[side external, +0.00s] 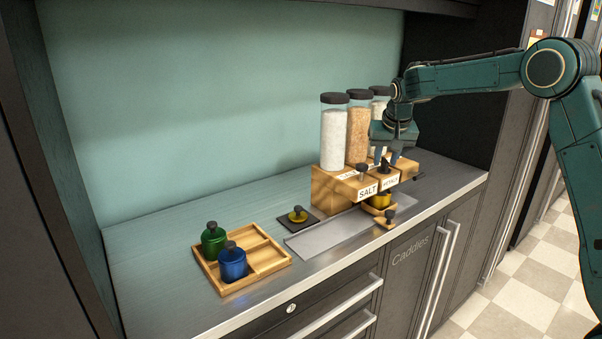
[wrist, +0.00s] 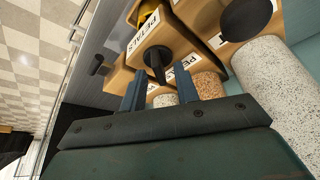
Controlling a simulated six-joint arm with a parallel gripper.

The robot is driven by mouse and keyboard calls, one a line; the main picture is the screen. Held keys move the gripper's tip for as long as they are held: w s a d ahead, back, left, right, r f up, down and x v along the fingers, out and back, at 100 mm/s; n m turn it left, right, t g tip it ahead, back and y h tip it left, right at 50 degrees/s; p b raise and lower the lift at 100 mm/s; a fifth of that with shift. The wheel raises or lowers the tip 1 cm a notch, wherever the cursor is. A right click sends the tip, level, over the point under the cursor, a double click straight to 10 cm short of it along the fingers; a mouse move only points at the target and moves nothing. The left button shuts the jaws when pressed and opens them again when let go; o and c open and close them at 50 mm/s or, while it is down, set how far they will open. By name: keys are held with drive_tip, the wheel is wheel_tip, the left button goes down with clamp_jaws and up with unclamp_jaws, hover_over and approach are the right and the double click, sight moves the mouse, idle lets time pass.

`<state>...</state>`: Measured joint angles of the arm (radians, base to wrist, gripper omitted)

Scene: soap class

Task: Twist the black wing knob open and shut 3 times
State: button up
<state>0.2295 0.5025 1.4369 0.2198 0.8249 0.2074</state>
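The black wing knob (wrist: 157,62) sits on the front of the wooden dispenser (wrist: 178,38), beside a label reading PETALS. My gripper (wrist: 160,90) is open, with its two blue fingers apart. In the wrist view the knob's wing points toward the gap between the fingertips, and neither finger is seen pressing on it. In the side external view my gripper (side external: 387,158) is over the dispenser (side external: 329,187) at its right part, close above the knob, which my fingers partly hide. A second black knob (side external: 361,168) stands above the SALT label.
Tall jars (side external: 335,137) with black lids rise behind the dispenser. A yellow pot (side external: 381,200) stands below the PETALS label. A wooden tray (side external: 283,263) holds a green jar (side external: 213,240) and a blue jar (side external: 232,264) at left.

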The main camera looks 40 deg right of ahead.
drive_tip(key=v, duration=1.4)
drive_tip(key=shift+d+f, duration=0.1)
drive_tip(key=shift+f, duration=0.05)
idle(0.9)
drive_tip(key=shift+f, duration=0.1)
drive_tip(key=x, duration=1.3)
drive_tip(key=shift+w+f, duration=0.1)
drive_tip(key=shift+f, duration=0.25)
clamp_jaws()
